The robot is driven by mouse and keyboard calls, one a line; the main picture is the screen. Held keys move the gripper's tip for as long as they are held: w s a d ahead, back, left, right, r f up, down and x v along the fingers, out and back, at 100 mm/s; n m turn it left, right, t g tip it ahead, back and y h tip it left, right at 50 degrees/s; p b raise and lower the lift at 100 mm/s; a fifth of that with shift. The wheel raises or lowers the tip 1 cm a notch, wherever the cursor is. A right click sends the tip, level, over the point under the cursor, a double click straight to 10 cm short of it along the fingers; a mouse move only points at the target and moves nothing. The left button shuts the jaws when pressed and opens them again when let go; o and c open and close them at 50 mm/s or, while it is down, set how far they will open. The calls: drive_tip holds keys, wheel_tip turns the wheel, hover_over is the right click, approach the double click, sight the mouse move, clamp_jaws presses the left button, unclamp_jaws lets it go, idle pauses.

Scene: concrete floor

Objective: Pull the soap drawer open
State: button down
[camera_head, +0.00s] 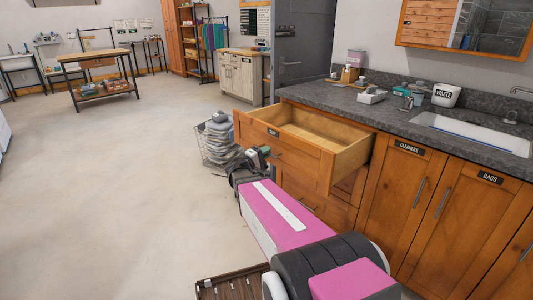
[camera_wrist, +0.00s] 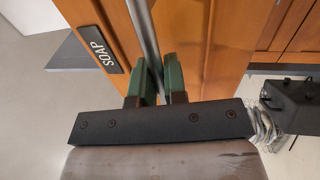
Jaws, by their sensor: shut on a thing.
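The soap drawer (camera_head: 318,160) is an orange-brown wooden drawer at the top of the counter's left end. In the head view it stands well out from the cabinet, and its pale inside looks empty. Its black SOAP label (camera_wrist: 100,49) shows in the wrist view, beside a grey metal bar handle (camera_wrist: 144,28). My gripper (camera_wrist: 162,82) has its green fingers on either side of the handle, shut on it. In the head view my gripper (camera_head: 259,156) is at the drawer's front face, and the handle is mostly hidden there.
More drawers lie below, and doors labelled CLEANERS (camera_head: 409,148) and BAGS (camera_head: 490,177) are to the right. A wire basket of grey bundles (camera_head: 217,140) stands on the floor just beyond my gripper. The floor to the left is clear.

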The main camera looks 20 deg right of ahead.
drive_tip(key=c, duration=1.2)
unclamp_jaws()
drive_tip(key=v, duration=1)
drive_tip(key=shift+a, duration=0.35)
drive_tip(key=shift+s+f, duration=0.1)
drive_tip(key=shift+f, duration=0.05)
drive_tip(key=s+d+f+m+g+y, duration=0.35)
drive_tip(key=s+f+g+y, duration=0.45)
drive_tip(key=f, duration=0.4)
drive_tip(key=s+a+f+y, duration=0.3)
drive_tip(key=s+a+y, duration=0.3)
drive_tip(key=y, duration=0.4)
drive_tip(key=shift+a+m+y, duration=0.3)
drive_tip(key=shift+a+m, duration=0.15)
drive_tip(key=shift+a, duration=0.4)
